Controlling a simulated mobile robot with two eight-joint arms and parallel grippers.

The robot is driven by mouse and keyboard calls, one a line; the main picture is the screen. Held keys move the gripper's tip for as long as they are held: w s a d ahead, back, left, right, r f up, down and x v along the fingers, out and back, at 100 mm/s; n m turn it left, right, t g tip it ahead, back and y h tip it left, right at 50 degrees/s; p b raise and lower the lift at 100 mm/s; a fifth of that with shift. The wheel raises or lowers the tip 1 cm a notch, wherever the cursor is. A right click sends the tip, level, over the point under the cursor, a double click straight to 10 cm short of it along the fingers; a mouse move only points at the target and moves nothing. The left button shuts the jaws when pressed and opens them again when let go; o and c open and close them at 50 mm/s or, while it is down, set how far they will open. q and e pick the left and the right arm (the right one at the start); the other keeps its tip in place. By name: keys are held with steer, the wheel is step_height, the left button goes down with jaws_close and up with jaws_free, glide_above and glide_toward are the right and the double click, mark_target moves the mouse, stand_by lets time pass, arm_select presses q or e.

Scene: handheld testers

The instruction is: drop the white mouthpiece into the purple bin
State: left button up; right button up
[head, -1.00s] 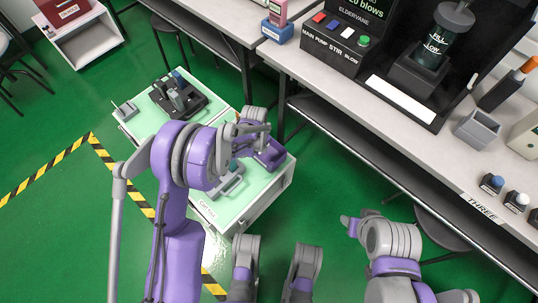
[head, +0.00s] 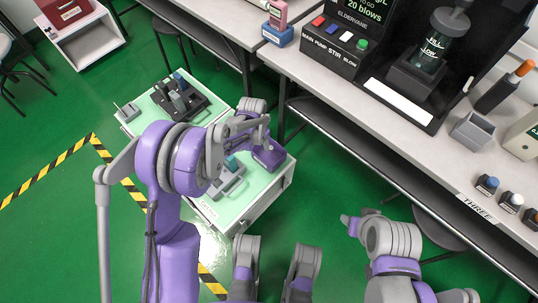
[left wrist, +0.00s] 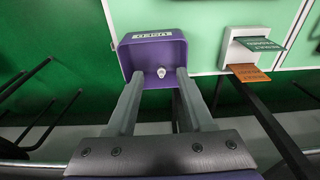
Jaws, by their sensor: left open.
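The purple bin (head: 268,157) stands at the right end of the pale green cart top. In the left wrist view the bin (left wrist: 181,50) is open toward the camera, with a white label on its rim. The small white mouthpiece (left wrist: 161,72) shows inside the bin's outline, between my fingers and apart from both. I cannot tell whether it rests on the bin's floor. My left gripper (left wrist: 159,76) is open over the bin's near side. In the head view its fingers are largely hidden by my wrist. My right arm shows, but its gripper does not show clearly.
A grey holder with a teal piece (head: 230,162) lies beside the bin, partly behind my left arm. A black tray of testers (head: 178,98) is at the cart's far end. A white card box (left wrist: 248,48) is right of the bin. The long bench (head: 345,100) runs along the right.

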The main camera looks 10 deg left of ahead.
arm_select(q)
steer(key=r, duration=0.3)
steer(key=r+p, duration=0.1)
steer(key=r, duration=0.1)
steer(key=shift+s+a+r, duration=0.2)
steer(key=shift+s, duration=0.05)
arm_select(e)
steer(key=shift+s+r, duration=0.1)
steer(key=shift+r, duration=0.7)
arm_select(q)
steer(key=s+a+r+n+t, duration=0.2)
steer(key=s+a+r+n, duration=0.1)
steer(key=s+r, duration=0.95)
steer(key=s+a+r+n+t, duration=0.1)
steer(key=s+n, duration=0.1)
steer(key=s, duration=0.6)
steer(key=s+a+r+n, duration=0.1)
steer(key=s+a+n, duration=0.1)
steer(key=s, duration=0.6)
step_height(320, 180, up, 24)
steer(key=w+t+p, duration=0.1)
steer(key=w+p, duration=0.1)
steer(key=p, duration=1.8)
steer(key=shift+d+f+y, duration=0.15)
steer(key=shift+y, duration=0.25)
arm_select(e)
step_height(320, 180, up, 24)
steer(key=w+t, duration=0.1)
steer(key=shift+w+f, duration=0.2)
steer(key=shift+f, duration=0.05)
